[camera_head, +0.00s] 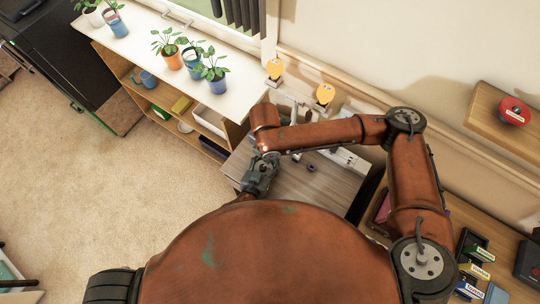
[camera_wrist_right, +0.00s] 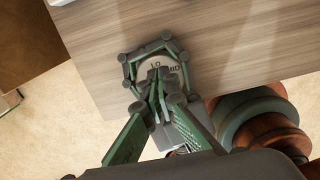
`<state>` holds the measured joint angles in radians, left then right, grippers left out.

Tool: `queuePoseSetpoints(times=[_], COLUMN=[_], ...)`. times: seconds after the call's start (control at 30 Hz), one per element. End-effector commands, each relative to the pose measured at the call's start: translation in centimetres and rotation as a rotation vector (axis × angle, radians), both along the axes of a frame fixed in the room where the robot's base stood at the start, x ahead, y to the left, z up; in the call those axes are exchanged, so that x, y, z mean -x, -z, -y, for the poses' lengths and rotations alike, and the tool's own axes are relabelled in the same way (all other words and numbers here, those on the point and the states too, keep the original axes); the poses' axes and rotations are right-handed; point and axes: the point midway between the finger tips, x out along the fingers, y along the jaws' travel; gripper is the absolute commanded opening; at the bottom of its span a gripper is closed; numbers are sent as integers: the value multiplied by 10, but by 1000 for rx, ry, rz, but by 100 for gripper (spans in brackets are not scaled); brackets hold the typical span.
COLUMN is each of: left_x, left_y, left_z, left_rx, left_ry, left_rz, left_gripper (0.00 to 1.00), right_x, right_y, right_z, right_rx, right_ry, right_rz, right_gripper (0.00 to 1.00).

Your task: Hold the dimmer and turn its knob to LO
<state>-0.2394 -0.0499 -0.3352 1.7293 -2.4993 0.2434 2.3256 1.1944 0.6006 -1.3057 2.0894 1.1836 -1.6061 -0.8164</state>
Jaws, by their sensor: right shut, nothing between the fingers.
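In the head view both grippers overlap at the desk's left edge (camera_head: 260,178) and hide the dimmer.
A small purple object (camera_head: 311,168) lies on the desk (camera_head: 318,193). A white shelf (camera_head: 240,75) with several potted plants stands at the back left. Two yellow objects (camera_head: 324,94) stand behind the desk. Another table (camera_head: 462,222) at right carries small boxes. Carpet (camera_head: 90,190) is clear at left.

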Motion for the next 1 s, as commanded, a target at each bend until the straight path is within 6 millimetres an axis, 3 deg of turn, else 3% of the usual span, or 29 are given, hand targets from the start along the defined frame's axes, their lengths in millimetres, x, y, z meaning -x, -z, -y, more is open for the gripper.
queuePoseSetpoints(times=[0.3,1.0], left_x=[0,0], left_y=[0,0], left_z=[0,0], left_rx=[0,0], left_ry=[0,0], left_rz=[1,1], left_gripper=[0,0], right_x=[0,2], right_y=[25,26], right_z=[0,-2], right_rx=[0,-1], right_ry=[-1,-2], right_rz=[0,-1], right_gripper=[0,0])
